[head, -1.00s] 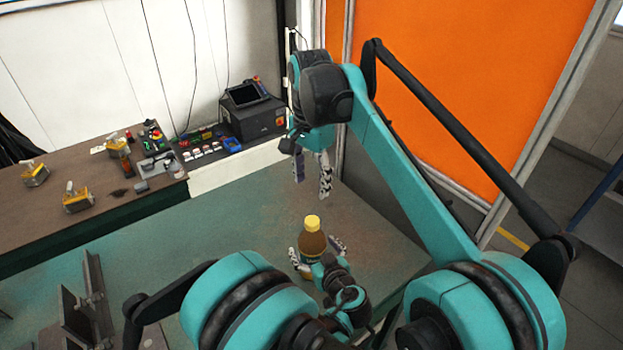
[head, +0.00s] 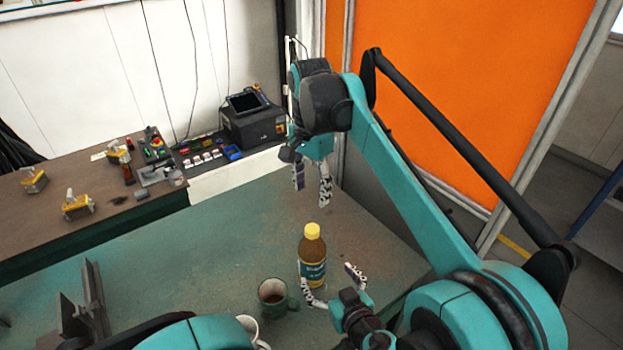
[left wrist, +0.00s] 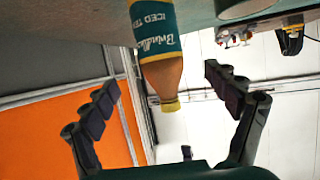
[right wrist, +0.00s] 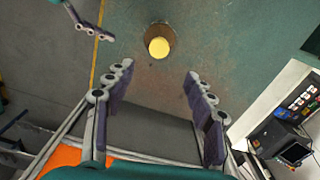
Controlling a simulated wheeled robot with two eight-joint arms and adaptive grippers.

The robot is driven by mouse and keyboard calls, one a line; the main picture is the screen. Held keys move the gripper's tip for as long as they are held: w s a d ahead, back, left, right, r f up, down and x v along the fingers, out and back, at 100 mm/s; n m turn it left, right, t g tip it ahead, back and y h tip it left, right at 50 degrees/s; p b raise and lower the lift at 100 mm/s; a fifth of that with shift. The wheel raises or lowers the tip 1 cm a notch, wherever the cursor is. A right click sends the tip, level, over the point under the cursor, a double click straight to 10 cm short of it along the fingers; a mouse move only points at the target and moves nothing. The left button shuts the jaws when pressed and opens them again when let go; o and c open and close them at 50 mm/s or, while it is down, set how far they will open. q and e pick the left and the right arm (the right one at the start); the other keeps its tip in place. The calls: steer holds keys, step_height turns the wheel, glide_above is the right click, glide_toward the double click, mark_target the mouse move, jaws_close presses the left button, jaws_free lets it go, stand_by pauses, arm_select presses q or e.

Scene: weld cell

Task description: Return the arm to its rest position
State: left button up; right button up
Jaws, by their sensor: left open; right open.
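My left gripper (head: 334,290) is open and empty, low over the green table in the head view. A brown iced tea bottle (head: 312,262) with a yellow cap stands upright just behind it, near one finger; I cannot tell if they touch. In the left wrist view the bottle (left wrist: 160,60) appears upside down, beyond and between the spread fingers (left wrist: 165,105). My right gripper (head: 312,195) is open and empty, raised above the table behind the bottle. The right wrist view shows its spread fingers (right wrist: 160,105) and the bottle's yellow cap (right wrist: 158,46) beyond them.
A green mug (head: 272,298) with dark contents stands left of the bottle, and a white mug (head: 250,326) is partly hidden in front. Metal profiles (head: 84,305) lie at the table's left. A brown bench (head: 100,222) carries tools.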

arm_select(q)
steer(key=s+a+m+g+h, duration=0.15)
steer(key=a+g, duration=0.35)
steer(key=a, duration=0.9)
steer(key=s+a+r+m+h, duration=0.2)
steer(key=s+a+r+h, duration=0.1)
steer(key=s+a, duration=0.4)
steer(key=shift+s+a+r+m, duration=0.3)
steer(key=shift+m, duration=0.05)
arm_select(e)
steer(key=s+d+f+n+t, duration=0.7)
steer(key=s+d+f+n, duration=0.2)
steer(key=s+d+f, duration=0.7)
steer(key=s+d, duration=0.2)
steer(key=s, duration=0.1)
steer(key=shift+s, duration=0.2)
arm_select(q)
steer(key=shift+g, duration=0.3)
